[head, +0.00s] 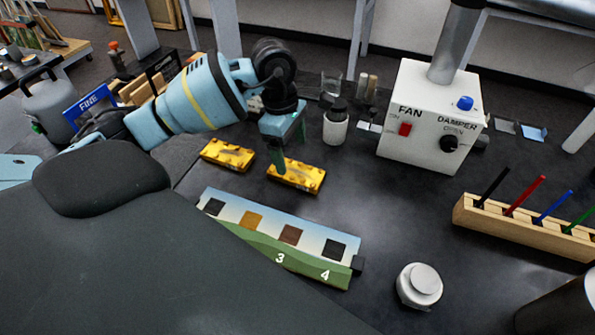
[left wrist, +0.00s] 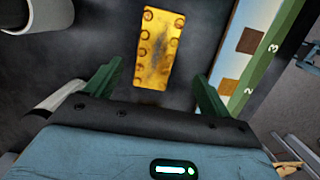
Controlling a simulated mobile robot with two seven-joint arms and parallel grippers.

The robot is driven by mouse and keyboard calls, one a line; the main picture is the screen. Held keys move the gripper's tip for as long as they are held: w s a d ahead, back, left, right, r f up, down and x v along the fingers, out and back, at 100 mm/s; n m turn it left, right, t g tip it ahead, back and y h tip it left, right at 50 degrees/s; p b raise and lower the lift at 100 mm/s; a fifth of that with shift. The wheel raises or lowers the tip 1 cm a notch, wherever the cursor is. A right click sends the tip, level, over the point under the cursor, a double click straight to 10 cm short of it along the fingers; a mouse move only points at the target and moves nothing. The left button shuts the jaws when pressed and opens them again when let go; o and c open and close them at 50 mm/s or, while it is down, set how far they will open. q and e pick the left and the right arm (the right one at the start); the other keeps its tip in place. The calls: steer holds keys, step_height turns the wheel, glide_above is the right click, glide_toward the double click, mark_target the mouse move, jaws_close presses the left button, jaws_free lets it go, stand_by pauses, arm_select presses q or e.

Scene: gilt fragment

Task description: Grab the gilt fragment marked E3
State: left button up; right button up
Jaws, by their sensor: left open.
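Two yellow-gold gilt fragments with studded edges lie on the dark bench in the head view, one on the left (head: 227,154) and one on the right (head: 296,176). I cannot read the mark E3 on either. My left gripper (head: 287,150) points down, just over the right fragment, with a finger crossing in front of it. In the left wrist view, one gilt fragment (left wrist: 158,48) lies beyond the open green fingers (left wrist: 156,88), roughly centred between them, and nothing is held. My right gripper is in neither view.
A numbered colour strip (head: 262,246) lies in front of the fragments. A white jar (head: 336,125) and the white fan box (head: 428,118) stand behind and to the right. A wooden pen rack (head: 520,232) and a round metal lidded pot (head: 419,287) are farther right.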

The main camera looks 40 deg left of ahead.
mark_target(296, 171)
arm_select(q)
steer(key=shift+d+f, duration=0.1)
steer(key=shift+f, duration=0.5)
steer(key=shift+w+f, duration=0.1)
steer(key=shift+f, duration=0.35)
steer(key=f, duration=0.3)
steer(key=shift+w+d+f+p, duration=0.2)
steer(key=shift+p, duration=0.1)
steer(key=shift+f, duration=0.55)
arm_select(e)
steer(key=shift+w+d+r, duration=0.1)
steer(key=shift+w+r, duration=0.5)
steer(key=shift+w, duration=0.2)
arm_select(q)
steer(key=shift+c, duration=0.4)
steer(key=c, duration=1.1)
steer(key=shift+w, duration=0.1)
